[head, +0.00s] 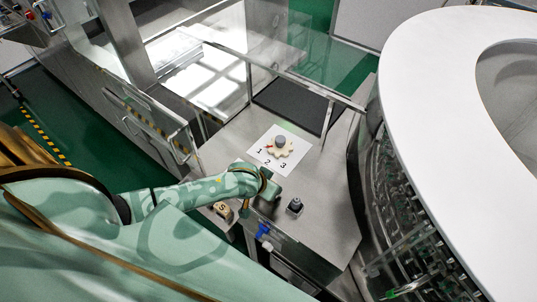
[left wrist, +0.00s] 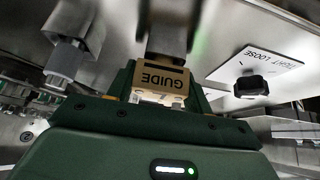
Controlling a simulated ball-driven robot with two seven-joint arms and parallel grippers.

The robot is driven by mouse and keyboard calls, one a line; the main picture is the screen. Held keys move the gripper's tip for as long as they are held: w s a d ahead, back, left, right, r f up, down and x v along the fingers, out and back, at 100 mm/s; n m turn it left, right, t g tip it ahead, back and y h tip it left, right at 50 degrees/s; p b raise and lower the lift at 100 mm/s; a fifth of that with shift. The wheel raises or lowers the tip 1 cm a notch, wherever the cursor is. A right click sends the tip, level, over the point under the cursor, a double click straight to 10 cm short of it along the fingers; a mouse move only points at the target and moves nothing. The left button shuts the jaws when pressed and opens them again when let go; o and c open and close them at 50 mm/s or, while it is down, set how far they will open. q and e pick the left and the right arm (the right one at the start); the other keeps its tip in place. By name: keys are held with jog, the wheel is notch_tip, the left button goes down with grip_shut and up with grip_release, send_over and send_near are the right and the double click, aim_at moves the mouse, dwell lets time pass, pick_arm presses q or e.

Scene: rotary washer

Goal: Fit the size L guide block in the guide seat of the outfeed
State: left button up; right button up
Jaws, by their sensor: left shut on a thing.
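My left gripper (head: 269,189) is over the front of the steel table in the head view, and its fingers are hard to make out there. In the left wrist view its green fingers (left wrist: 162,98) are shut on a pale piece, which I take to be the guide block. A tan face marked GUIDE (left wrist: 163,80) stands right at the fingers, upside down. I cannot tell whether it belongs to the held block or to the guide seat. No size letter shows on the held piece. My right gripper is not in view.
A tan block marked S (head: 222,210) sits left of the gripper. A star-shaped wheel (head: 284,148) lies on a numbered white sheet (head: 262,163). A black knob (left wrist: 250,86) sits by a TIGHT/LOOSE plate (left wrist: 270,65).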

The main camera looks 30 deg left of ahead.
pick_arm(q)
jog(key=o, duration=1.1)
jog(key=p+v, duration=0.5)
jog(key=v, duration=1.1)
jog(key=shift+s+r, duration=0.1)
jog(key=shift+r, duration=0.05)
